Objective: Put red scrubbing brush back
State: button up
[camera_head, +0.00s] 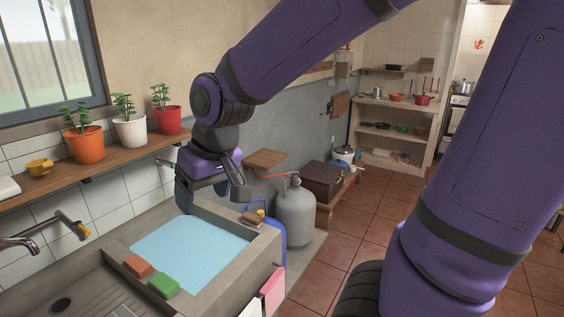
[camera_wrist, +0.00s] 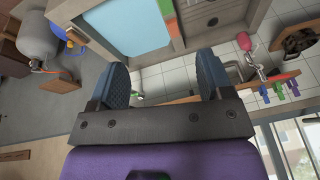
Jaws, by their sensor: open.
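My gripper (camera_head: 212,194) hangs above the back edge of the sink, near the tiled wall. Its two dark fingers stand wide apart in the wrist view (camera_wrist: 163,80), with nothing between them. A pinkish-red rounded thing (camera_wrist: 244,41) with a pale stem shows by the wall in the wrist view, well to the right of my fingers. It may be the red scrubbing brush, but I cannot tell for sure.
The water-filled sink (camera_head: 264,244) lies below my gripper. A wooden shelf (camera_head: 108,155) with potted plants runs along the wall close by. Small coloured things (camera_wrist: 279,90) line a shelf in the wrist view. A tap (camera_head: 62,229) juts out at left. A gas cylinder (camera_head: 296,217) stands beyond.

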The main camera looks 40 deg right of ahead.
jog(key=s+d+r+t, duration=0.1)
jog(key=s+d+r, duration=0.2)
jog(key=s, duration=0.3)
jog(key=s+d+r+m+h, duration=0.1)
jog(key=s+d+r, duration=0.3)
jog(key=s+d, duration=0.1)
jog(key=shift+s+r+t+h, duration=0.15)
jog(key=shift+s+t+h, duration=0.2)
jog(key=shift+s, duration=0.2)
